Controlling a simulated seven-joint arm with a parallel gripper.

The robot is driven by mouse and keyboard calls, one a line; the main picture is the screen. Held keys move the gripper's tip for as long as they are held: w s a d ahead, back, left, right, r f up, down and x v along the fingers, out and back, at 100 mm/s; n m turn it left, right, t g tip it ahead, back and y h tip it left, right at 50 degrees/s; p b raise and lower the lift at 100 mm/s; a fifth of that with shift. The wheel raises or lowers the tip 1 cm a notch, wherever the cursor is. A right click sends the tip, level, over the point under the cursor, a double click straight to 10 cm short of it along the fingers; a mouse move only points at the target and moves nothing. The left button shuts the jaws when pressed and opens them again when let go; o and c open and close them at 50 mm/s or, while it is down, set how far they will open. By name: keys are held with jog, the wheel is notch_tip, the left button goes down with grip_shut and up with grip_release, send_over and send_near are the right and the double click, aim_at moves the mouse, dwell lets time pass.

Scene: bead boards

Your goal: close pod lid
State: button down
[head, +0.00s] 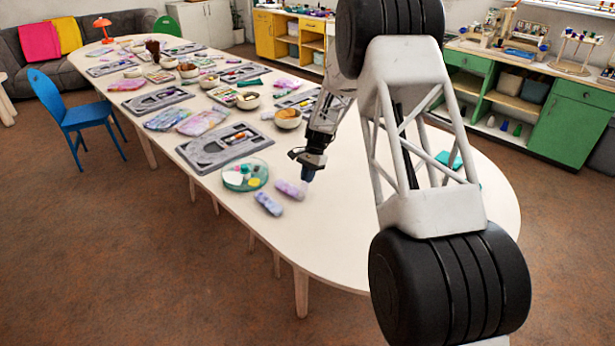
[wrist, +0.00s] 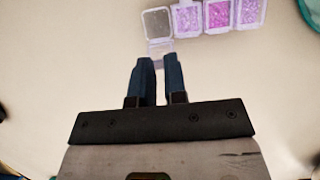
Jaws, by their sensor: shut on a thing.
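A strip of small clear bead pods lies on the table in the wrist view. Its leftmost pod (wrist: 157,22) looks pale and empty, and a clear lid (wrist: 160,47) sticks out from its near edge. My gripper (wrist: 158,60) has its dark blue fingers at this lid, closed with a narrow gap and apparently holding it. The exact contact is small and blurred. In the head view my gripper (head: 309,176) is low over the table, just above the right end of a purple pod strip (head: 289,189).
A second pod strip (head: 268,203) lies nearer the table edge. A round green dish (head: 245,186) with colored pieces and a grey bead board (head: 205,150) lie to the left. Bowls and more boards fill the far table (head: 350,235); its near right end is mostly clear.

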aim_at(303, 190)
jog(key=shift+s+a+r+t+h, duration=0.1)
jog(key=shift+s+t+h, duration=0.05)
jog(key=shift+t+h, duration=0.15)
jog(key=shift+s+a+r+t+h, duration=0.2)
jog(key=shift+s+a+t+h, duration=0.3)
jog(key=shift+t+h, duration=0.4)
jog(key=shift+s+a+t+h, duration=0.4)
jog(key=shift+t+h, duration=0.2)
jog(key=shift+t, duration=0.25)
jog(key=shift+s+a+t+h, duration=0.25)
jog(key=shift+s+t+h, duration=0.3)
jog(key=shift+t, duration=0.3)
jog(key=shift+s+a+f+t+h, duration=0.15)
jog(key=shift+s+a+t+h, duration=0.1)
jog(key=shift+t+h, duration=0.25)
jog(key=shift+s+a+f+t+h, duration=0.15)
jog(key=shift+s+a+t+h, duration=0.05)
jog(key=shift+t+h, duration=0.3)
jog(key=shift+s+a+f+t+h, duration=0.25)
jog(key=shift+t+h, duration=0.35)
jog(key=shift+t, duration=0.1)
jog(key=shift+s+a+f+t+h, duration=0.25)
jog(key=shift+t+h, duration=0.3)
jog(key=shift+t, duration=0.15)
jog(key=shift+f, duration=0.1)
jog(key=c, duration=1.1)
grip_release()
jog(key=shift+c, duration=0.2)
jog(key=shift+s, duration=0.1)
